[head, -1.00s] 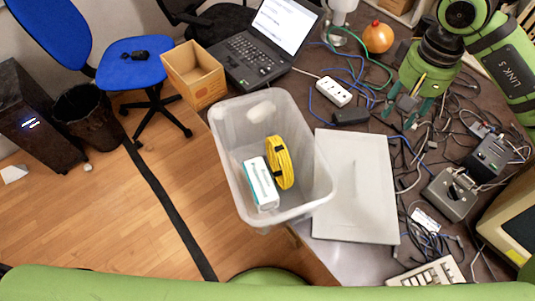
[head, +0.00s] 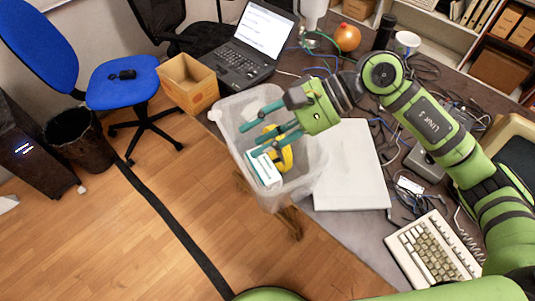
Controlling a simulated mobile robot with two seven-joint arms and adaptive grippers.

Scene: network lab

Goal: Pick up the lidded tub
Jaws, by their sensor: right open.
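A translucent plastic tub (head: 302,178) stands at the table's left edge and seems to overhang it. Its top is open, with no lid on it. Inside are a yellow coil (head: 286,157) and a white and teal box (head: 264,168). A flat pale grey panel (head: 352,178), perhaps a lid, lies on the table just right of the tub. My right gripper (head: 249,138) is open above the tub, its teal fingers pointing left and covering part of the opening and the coil. I cannot tell whether they touch anything. My left gripper is not in view.
An open cardboard box (head: 189,86) and a laptop (head: 248,50) stand behind the tub. An orange round object (head: 347,37) is farther back. A keyboard (head: 433,250) lies at front right, with cables and devices behind it. Open floor is on the left.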

